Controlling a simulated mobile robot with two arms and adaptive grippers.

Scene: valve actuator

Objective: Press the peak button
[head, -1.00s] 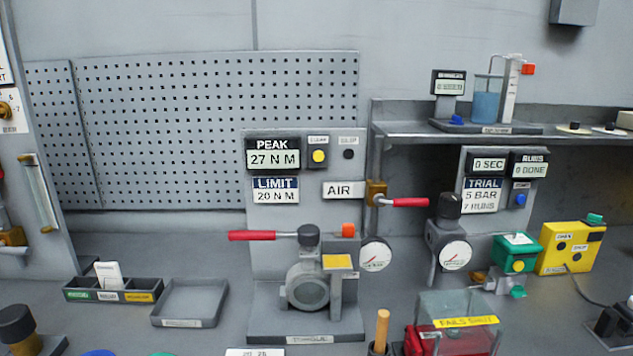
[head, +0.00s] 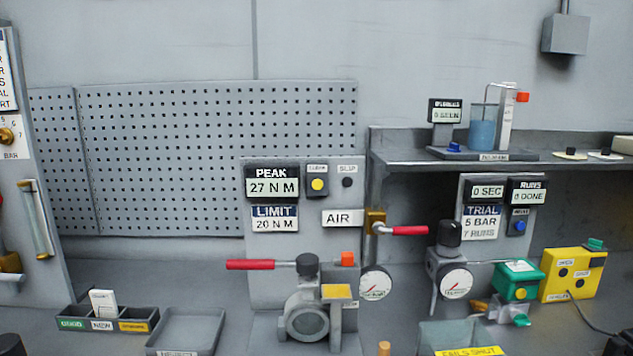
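The peak display (head: 272,182) reads 27 N M and sits at the top left of the upright grey panel (head: 290,235). Right of it is a small dark box with a round yellow button (head: 318,184); its small label is blurred and seems to read CLEAR. A dark round indicator (head: 347,183) labelled SLIP is beside it. The limit sign (head: 274,218) below reads 20 N M. A valve unit (head: 307,318) with a red-handled lever (head: 251,265) stands in front of the panel. Neither of my grippers shows in the head view.
A yellow-handled-free AIR label (head: 342,218) and a red-handled air valve (head: 408,230) are on the panel's right. A divided tray (head: 107,325) and an empty grey tray (head: 186,330) lie at the left. A shelf (head: 400,155) overhangs the trial display (head: 482,222) at the right.

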